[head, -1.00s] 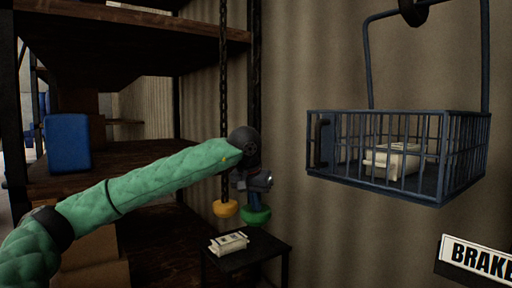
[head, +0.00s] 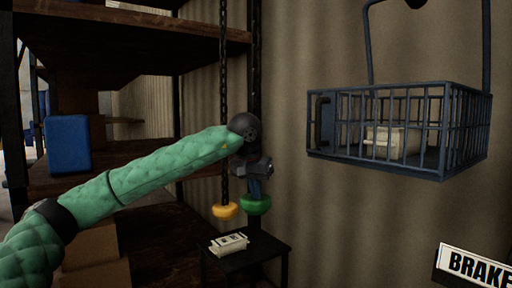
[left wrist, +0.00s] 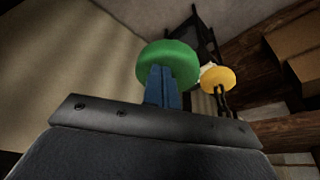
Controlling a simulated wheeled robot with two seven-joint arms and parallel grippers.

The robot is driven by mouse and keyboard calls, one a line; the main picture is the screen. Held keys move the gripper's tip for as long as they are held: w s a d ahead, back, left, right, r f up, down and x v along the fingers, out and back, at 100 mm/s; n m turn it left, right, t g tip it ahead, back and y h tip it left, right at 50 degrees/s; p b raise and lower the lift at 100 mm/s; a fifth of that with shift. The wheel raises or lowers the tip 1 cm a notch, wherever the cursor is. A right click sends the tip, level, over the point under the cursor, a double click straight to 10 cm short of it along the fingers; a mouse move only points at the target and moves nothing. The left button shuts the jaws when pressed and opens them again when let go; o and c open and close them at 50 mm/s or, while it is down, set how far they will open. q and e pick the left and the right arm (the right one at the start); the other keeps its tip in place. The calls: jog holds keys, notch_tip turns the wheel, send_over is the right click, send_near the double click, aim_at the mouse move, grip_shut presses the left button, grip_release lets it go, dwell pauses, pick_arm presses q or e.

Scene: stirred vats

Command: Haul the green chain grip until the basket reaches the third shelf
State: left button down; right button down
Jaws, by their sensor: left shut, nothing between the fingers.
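The green chain grip (head: 256,205) hangs low on its chain in front of the corrugated wall. My left gripper (head: 255,188) is right above it, pointing down, with its blue fingers shut and nothing between them. In the left wrist view, the fingers (left wrist: 160,86) reach the edge of the green grip (left wrist: 168,62); I cannot tell if they touch it. The blue wire basket (head: 375,160) hangs at the right with a pale box (head: 384,140) inside. Shelves stand at the left, with a middle board (head: 130,158) and an upper board (head: 130,30). My right gripper is out of view.
A yellow grip (head: 225,211) hangs on a chain just left of the green one. A small dark table (head: 265,256) below bears a pale block (head: 229,242). A blue bin (head: 68,145) stands on the middle shelf. A BRAKE sign (head: 478,264) is at lower right.

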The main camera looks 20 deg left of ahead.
pick_arm(q)
jog(key=shift+r+p, duration=1.2)
jog(key=shift+r, duration=1.3)
